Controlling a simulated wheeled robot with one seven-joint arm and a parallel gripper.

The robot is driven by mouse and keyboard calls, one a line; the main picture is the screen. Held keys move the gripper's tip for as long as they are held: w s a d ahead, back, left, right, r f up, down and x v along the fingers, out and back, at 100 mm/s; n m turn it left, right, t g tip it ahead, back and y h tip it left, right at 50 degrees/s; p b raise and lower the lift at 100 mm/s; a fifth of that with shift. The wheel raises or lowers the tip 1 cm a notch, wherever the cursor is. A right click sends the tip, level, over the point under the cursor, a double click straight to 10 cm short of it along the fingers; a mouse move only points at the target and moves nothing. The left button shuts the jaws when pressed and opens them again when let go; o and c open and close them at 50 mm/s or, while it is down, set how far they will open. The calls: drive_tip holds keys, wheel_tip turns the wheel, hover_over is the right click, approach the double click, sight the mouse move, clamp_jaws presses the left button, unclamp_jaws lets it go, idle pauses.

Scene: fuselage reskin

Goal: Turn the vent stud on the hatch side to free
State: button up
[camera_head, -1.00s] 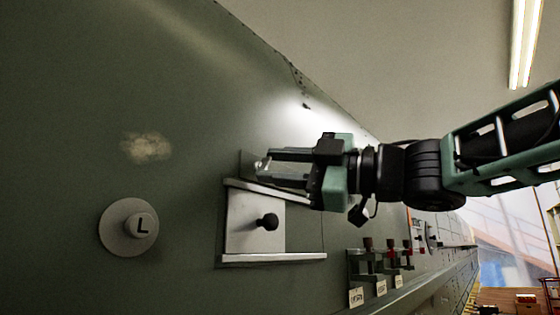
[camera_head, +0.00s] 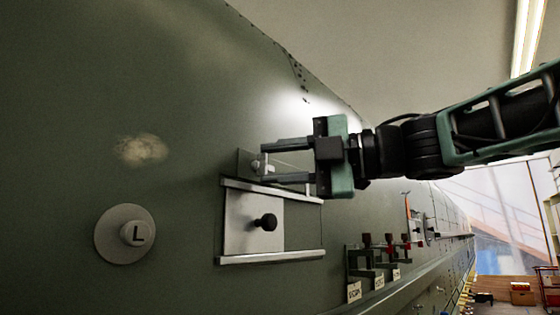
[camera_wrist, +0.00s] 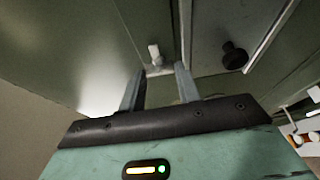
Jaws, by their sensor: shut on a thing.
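The vent stud (camera_head: 256,166) is a small pale metal fitting on a small plate on the green skin, just above the upper rail of the hatch (camera_head: 240,222). My gripper (camera_head: 264,164) reaches it from the right, one finger above and one below. In the wrist view my fingertips (camera_wrist: 160,69) are apart, with the pale stud (camera_wrist: 154,52) at their ends. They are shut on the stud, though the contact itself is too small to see. The hatch is a pale panel between two rails with a black knob (camera_head: 265,222); the knob also shows in the wrist view (camera_wrist: 234,56).
A round grey disc marked L (camera_head: 125,234) sits on the skin at the lower left. Several red-topped fittings with tags (camera_head: 378,260) stand at the lower right, below my arm.

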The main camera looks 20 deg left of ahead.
drive_tip(key=o, duration=1)
drive_tip(key=shift+s, duration=0.1)
drive_tip(key=d+b, duration=0.6)
drive_tip(key=d, duration=1.1)
drive_tip(key=shift+d+b, duration=0.2)
drive_tip(key=shift+b, duration=0.15)
